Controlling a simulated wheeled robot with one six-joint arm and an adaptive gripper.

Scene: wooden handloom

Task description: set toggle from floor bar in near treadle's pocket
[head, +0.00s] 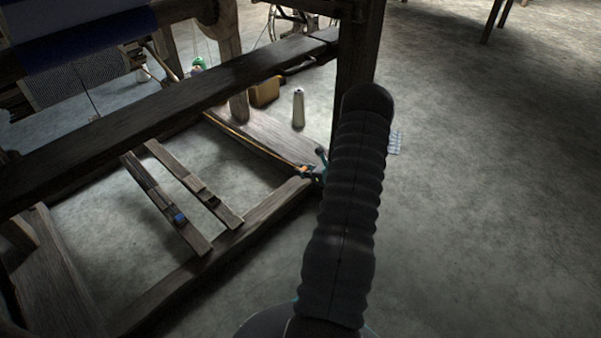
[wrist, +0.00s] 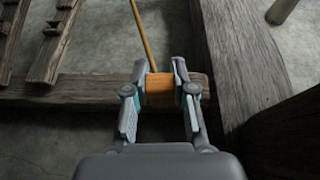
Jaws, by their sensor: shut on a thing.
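My gripper (wrist: 160,88) is shut on an orange-brown wooden toggle (wrist: 160,97), with one finger on each side. A thin tan cord or rod (wrist: 143,35) runs from it up the wrist view. The floor bar (wrist: 75,90) passes behind the toggle; I cannot tell whether they touch. In the head view my gripper (head: 318,172) is partly hidden by my arm, at the bar's right end. I cannot make out the pocket's opening.
A thick loom beam (head: 170,105) crosses above the treadles, and a dark upright post (head: 357,55) stands beside my arm. A pale cone (head: 298,108) and a yellow-brown container (head: 265,92) stand behind. Open floor (head: 490,200) lies to the right.

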